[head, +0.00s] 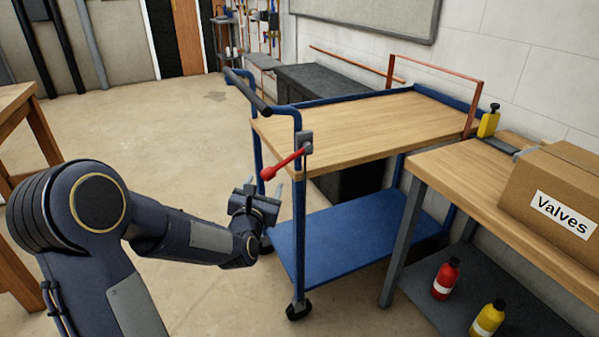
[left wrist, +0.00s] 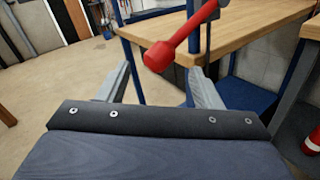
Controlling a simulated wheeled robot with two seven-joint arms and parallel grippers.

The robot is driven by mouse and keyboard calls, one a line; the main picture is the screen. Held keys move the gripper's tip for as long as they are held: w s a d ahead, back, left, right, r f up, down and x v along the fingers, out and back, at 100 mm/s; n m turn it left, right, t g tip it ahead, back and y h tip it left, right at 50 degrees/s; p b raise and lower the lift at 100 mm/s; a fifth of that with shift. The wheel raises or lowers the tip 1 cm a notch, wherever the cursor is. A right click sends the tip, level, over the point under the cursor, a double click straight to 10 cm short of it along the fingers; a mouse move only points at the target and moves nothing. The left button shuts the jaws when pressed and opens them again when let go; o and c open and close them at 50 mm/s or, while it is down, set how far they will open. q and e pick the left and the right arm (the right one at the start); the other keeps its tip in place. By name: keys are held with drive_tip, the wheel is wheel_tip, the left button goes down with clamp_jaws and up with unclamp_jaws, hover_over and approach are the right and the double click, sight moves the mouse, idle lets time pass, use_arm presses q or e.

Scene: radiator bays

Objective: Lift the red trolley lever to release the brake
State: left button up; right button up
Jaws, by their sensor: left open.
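The red lever (head: 284,164) is mounted on a grey bracket at the near corner post of the blue trolley (head: 350,238). It slopes down to the left and ends in a round red knob. My left gripper (head: 262,186) is open and empty, just below and left of the knob. In the left wrist view the lever (left wrist: 180,40) shows above and between the two spread fingers (left wrist: 158,85), apart from them. The trolley has a wooden top (head: 350,122) and a blue lower shelf. My right gripper is not in view.
A bench (head: 465,180) stands close to the trolley's right, with a cardboard box (head: 555,195) marked "Valves" on it. Red (head: 446,279) and yellow (head: 488,319) bottles stand on its lower shelf. A wooden table (head: 20,110) is at far left. The floor left of the trolley is clear.

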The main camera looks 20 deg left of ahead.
sight(270, 169)
use_arm(q)
drive_tip(key=shift+w+a, duration=0.1)
drive_tip(key=shift+w, duration=0.35)
drive_tip(key=x, duration=0.7)
drive_tip(key=shift+r+p, duration=0.15)
drive_tip(key=shift+p, duration=0.2)
clamp_jaws()
drive_tip(key=shift+r, duration=0.15)
